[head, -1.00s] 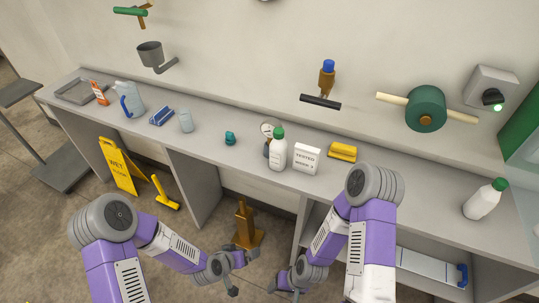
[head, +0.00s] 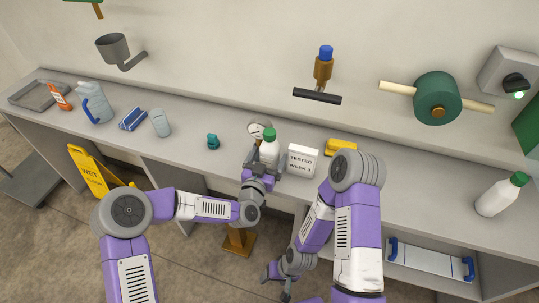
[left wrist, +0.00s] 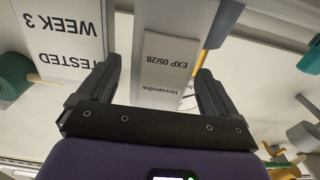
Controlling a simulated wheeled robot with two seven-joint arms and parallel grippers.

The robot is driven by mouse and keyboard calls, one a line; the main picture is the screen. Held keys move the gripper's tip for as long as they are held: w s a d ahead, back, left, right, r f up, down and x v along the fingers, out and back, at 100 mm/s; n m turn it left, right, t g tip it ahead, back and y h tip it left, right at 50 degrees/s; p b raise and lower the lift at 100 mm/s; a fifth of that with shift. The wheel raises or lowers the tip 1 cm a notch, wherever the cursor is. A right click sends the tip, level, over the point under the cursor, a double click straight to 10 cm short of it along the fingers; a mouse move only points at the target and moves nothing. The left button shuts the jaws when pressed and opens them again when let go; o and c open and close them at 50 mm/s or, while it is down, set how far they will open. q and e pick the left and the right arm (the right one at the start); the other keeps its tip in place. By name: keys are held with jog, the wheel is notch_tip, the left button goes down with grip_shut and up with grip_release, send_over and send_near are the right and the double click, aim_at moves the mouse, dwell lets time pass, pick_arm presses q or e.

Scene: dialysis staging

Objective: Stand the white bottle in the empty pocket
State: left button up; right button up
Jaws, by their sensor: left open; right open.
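A white bottle with a green cap (head: 268,149) stands upright on the grey counter, left of a white box. My left gripper (head: 260,170) is open at the bottle, which hides part of its body. In the left wrist view the bottle's label (left wrist: 170,62) shows between the two open fingers (left wrist: 158,78); contact cannot be told. A second white bottle with a green cap (head: 497,197) stands at the right end of the counter. My right gripper (head: 277,278) is open and empty, low in front of the counter. I cannot make out an empty pocket.
The white box marked tested (head: 300,160) stands close right of the bottle, with a yellow object (head: 341,146) beyond it. A round gauge (head: 258,128) is just behind the bottle. A teal item (head: 212,142) lies to the left. A white tray with blue handles (head: 430,262) is on the lower shelf.

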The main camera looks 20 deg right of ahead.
pick_arm(q)
jog(key=shift+x, duration=0.85)
jog(key=c, duration=1.2)
jog(key=shift+r, duration=0.1)
jog(key=shift+c, duration=0.9)
